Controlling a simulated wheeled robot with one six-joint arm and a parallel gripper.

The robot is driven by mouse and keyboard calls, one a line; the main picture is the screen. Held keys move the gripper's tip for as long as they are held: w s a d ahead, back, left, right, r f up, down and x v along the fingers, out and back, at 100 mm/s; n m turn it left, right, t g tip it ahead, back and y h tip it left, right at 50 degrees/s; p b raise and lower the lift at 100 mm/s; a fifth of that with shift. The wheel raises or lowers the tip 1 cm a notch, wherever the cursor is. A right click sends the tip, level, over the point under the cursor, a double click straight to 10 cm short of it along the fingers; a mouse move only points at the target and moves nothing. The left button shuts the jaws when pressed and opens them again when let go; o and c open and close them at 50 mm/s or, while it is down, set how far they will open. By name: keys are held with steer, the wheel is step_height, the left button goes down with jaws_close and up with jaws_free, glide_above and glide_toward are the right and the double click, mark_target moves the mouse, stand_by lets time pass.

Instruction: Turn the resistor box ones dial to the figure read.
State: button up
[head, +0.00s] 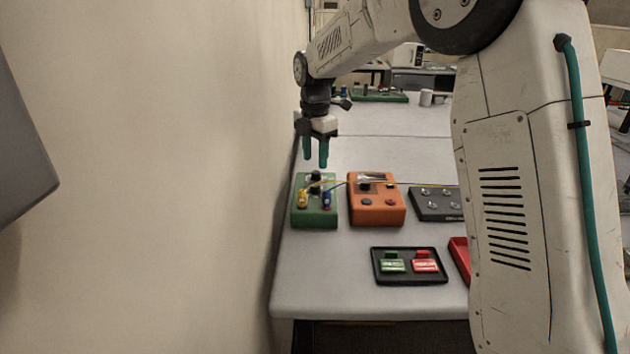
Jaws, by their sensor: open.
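A green box (314,216) with a black knob (316,177) on top stands on the bench near the wall. A yellow plug (303,199) and a blue plug (327,200) are on it, with leads running off to the right. No dial figures can be read at this size, and I cannot tell for sure that this is the resistor box. My gripper (316,160) is open and empty. It points down above the green box's knob, seemingly apart from it. An orange box (376,213) with a display and dark knobs stands just right of the green box.
A dark grey box (436,204) with several round terminals stands further right, partly behind my arm. A black tray (408,281) with a green and a red piece lies in front. A red tray (459,255) is partly hidden. The wall is close on the left.

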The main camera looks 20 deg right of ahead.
mark_target(315, 185)
step_height(315, 185, down, 8)
steer(key=shift+r, duration=0.15)
stand_by(0.3)
steer(key=shift+c, duration=0.4)
steer(key=c, duration=0.9)
